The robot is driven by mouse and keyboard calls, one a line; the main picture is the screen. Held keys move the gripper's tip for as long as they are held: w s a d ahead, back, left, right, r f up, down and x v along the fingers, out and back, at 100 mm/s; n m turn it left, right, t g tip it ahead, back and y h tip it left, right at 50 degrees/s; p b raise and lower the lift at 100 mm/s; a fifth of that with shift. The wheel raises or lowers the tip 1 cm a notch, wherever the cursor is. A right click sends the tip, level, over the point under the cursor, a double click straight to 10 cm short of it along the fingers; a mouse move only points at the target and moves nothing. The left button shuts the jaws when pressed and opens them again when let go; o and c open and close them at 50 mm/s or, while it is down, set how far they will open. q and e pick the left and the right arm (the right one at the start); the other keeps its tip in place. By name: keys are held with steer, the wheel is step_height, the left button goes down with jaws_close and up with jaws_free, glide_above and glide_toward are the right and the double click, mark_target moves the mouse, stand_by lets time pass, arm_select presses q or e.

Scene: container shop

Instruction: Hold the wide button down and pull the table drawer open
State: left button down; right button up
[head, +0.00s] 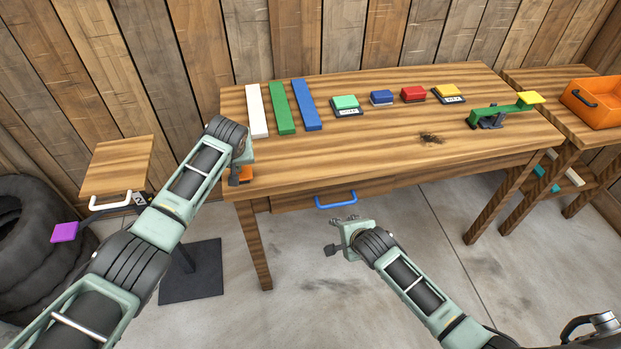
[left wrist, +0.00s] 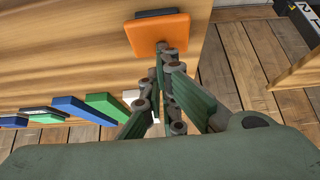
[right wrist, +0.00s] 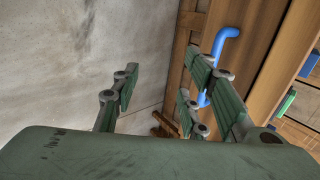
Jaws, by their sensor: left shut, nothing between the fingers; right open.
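The wide orange button (left wrist: 150,36) sits on a dark base at the table's left end; in the head view (head: 247,174) my left gripper mostly hides it. My left gripper (left wrist: 164,50) is shut and empty, its fingertips at the button's face; I cannot tell whether the button is pressed in. The table drawer (head: 290,202) has a blue handle (head: 336,200) and looks shut. My right gripper (head: 345,220) is open and empty, just in front of and below the handle. In the right wrist view the handle (right wrist: 228,34) is partly behind the right-hand fingers.
White, green and blue bars (head: 257,111) lie at the table's back left. Several coloured buttons (head: 413,94) and a green lever (head: 497,114) are farther right. A small stand (head: 115,165) with a white handle is at left. The floor (head: 330,285) before the drawer is clear.

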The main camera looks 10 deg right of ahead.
mark_target(339, 204)
steer(key=shift+w+a+f+t+y, duration=0.1)
steer(key=shift+a+f+t+y, duration=0.15)
steer(key=shift+a, duration=0.2)
steer(key=shift+c, duration=0.9)
steer(key=w+t, duration=0.2)
steer(key=w, duration=0.1)
steer(key=w+d+t, duration=0.1)
steer(key=w+t, duration=0.1)
steer(key=w, duration=0.1)
steer(key=w+t, duration=0.3)
steer(key=shift+w+d+r, duration=0.25)
steer(key=shift+d, duration=0.15)
jaws_close()
